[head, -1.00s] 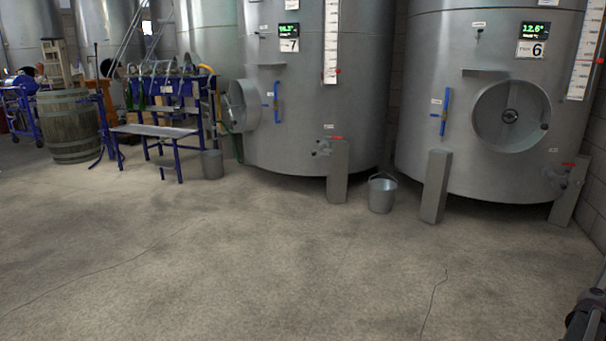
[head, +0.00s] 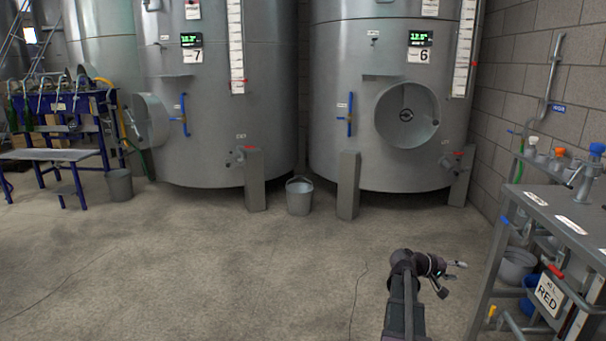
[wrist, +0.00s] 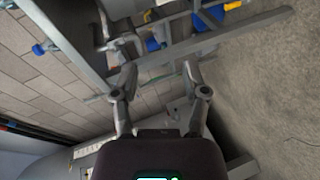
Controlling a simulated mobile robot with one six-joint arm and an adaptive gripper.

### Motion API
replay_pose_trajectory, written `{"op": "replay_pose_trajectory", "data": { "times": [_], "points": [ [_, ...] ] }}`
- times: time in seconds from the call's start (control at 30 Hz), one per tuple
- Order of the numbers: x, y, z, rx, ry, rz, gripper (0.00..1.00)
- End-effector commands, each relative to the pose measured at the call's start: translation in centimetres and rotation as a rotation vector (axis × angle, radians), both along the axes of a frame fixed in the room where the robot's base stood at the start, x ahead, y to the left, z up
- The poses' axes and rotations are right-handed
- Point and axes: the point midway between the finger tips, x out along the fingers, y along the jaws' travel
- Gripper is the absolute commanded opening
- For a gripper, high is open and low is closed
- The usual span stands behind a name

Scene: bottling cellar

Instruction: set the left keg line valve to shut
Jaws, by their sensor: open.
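No valve in view is labelled legibly as the left keg line valve, so I cannot tell which it is. On the steel rack at the right of the head view, a red handle (head: 556,271) sits beside a RED sign (head: 549,295), with a yellow-tipped handle (head: 491,312) lower down. My gripper (head: 452,278) is open and empty, left of the rack and apart from it. In the wrist view, my open gripper (wrist: 157,80) has nothing between its fingers; a blurred yellow part (wrist: 232,5) shows beyond.
The steel rack (head: 560,222) has caps and fittings on top and buckets (head: 515,265) below. Tanks 7 (head: 215,110) and 6 (head: 345,120) stand behind with red-handled taps. A bucket (head: 299,197) stands between them. A blue filling stand (head: 75,115) is at left. The middle floor is clear.

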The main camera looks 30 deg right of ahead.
Motion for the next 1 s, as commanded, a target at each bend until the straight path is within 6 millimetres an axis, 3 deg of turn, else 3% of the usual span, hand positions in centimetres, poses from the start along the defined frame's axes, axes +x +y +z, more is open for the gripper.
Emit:
{"op": "replay_pose_trajectory", "data": {
  "times": [0.03, 0.2, 0.5, 0.7, 1.0],
  "points": [
    [1.2, 1.9, -0.2, 0.03, -0.022, 0.019, 0.58],
    [4.6, 7.1, -1.7, 0.14, -0.089, 0.069, 0.58],
    [9.8, 17.6, -4.2, 0.355, -0.181, 0.163, 0.58],
    [12.2, 25.1, -5.5, 0.509, -0.22, 0.226, 0.58],
    [14.2, 37.1, -6.8, 0.754, -0.24, 0.327, 0.58]
  ]
}}
